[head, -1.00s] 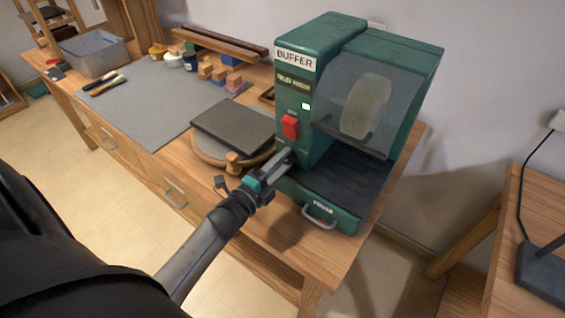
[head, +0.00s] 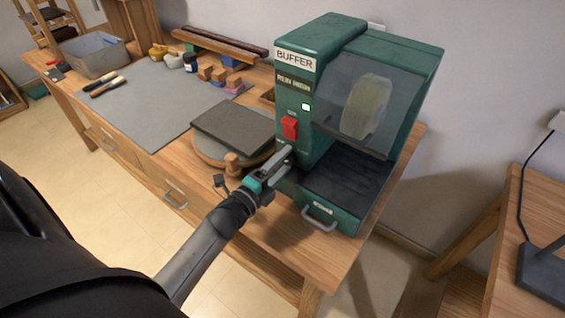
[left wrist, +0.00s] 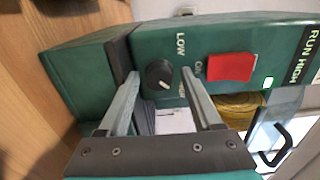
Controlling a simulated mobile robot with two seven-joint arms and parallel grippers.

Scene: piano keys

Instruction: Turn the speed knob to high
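The green buffer machine (head: 325,90) stands on the workbench. Its black round speed knob (left wrist: 159,74) shows in the left wrist view, with a white mark toward its lower right. "LOW" is printed to its upper right; a lower label is partly hidden by a finger. The display panel (left wrist: 303,57) reads "RUN HIGH". My left gripper (left wrist: 160,75) is open, its fingers apart on both sides of the knob with gaps visible. In the head view my left gripper (head: 284,155) is at the machine's front and the knob is hidden. My right gripper is not in view.
A red switch (left wrist: 231,67) and a lit indicator (left wrist: 267,82) sit beside the knob. A clear guard (head: 350,105) covers the buffing wheel. A dark slab (head: 232,125) on a round wooden stand is left of the machine. A drawer handle (head: 318,222) juts out below.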

